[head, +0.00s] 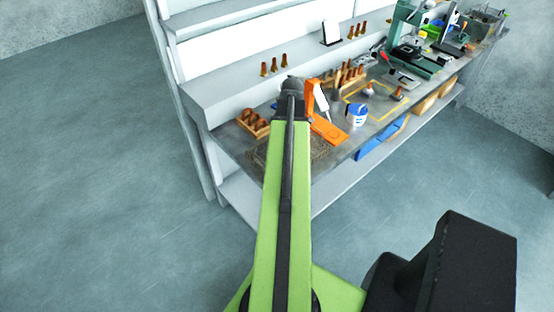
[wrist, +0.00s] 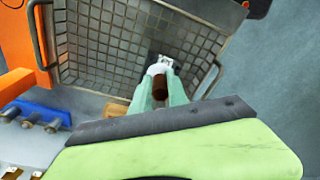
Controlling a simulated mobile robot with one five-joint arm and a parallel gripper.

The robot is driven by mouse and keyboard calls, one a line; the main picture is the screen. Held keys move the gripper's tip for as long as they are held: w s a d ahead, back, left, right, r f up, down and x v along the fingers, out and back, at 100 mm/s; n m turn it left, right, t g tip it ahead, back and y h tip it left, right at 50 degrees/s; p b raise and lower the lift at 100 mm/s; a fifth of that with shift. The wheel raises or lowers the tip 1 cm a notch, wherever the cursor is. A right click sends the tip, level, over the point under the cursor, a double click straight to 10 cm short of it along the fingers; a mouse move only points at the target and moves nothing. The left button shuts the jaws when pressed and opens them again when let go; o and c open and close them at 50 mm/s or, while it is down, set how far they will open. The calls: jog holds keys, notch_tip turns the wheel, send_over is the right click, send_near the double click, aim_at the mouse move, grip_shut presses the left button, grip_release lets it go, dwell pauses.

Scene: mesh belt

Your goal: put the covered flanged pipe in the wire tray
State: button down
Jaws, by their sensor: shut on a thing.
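The wire tray (wrist: 100,45), a dark mesh basket with a thick wire rim, fills the upper middle of the wrist view. In the head view part of its mesh (head: 322,153) shows at the near end of the bench, beside my arm. My gripper (wrist: 161,74) has pale green fingers and is shut on the covered flanged pipe (wrist: 160,88), whose dark brown end faces the camera. In the wrist view the pipe appears over the tray mesh. I cannot tell its height above the mesh, and its far end is hidden. In the head view my arm hides the gripper and pipe.
An orange stand (head: 319,115) rises close beside the tray. A wooden block with brown pegs (head: 253,122) lies left of my arm. A white and blue tub (head: 356,115) stands to the right. Shelves (head: 230,85) run behind the bench; the floor in front is clear.

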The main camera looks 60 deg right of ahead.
jog(key=shift+w+a+f, duration=0.3)
jog(key=shift+a+f, duration=0.3)
jog(key=shift+a, duration=0.1)
jog(key=shift+w+a, duration=0.2)
jog(key=shift+w, duration=0.1)
notch_tip(320, 180, down, 4)
jog(key=b, duration=0.4)
jog(key=shift+f+b, duration=0.2)
jog(key=shift+b, duration=0.2)
jog(key=shift+s+r, duration=0.1)
jog(key=shift+r, duration=0.15)
jog(key=shift+f, duration=0.2)
jog(key=c, duration=1.3)
grip_release()
notch_tip(320, 180, up, 12)
jog(key=s+p, duration=0.1)
jog(key=p, duration=1.1)
jog(key=shift+s+d+r, duration=0.15)
jog(key=shift+s+d, duration=0.05)
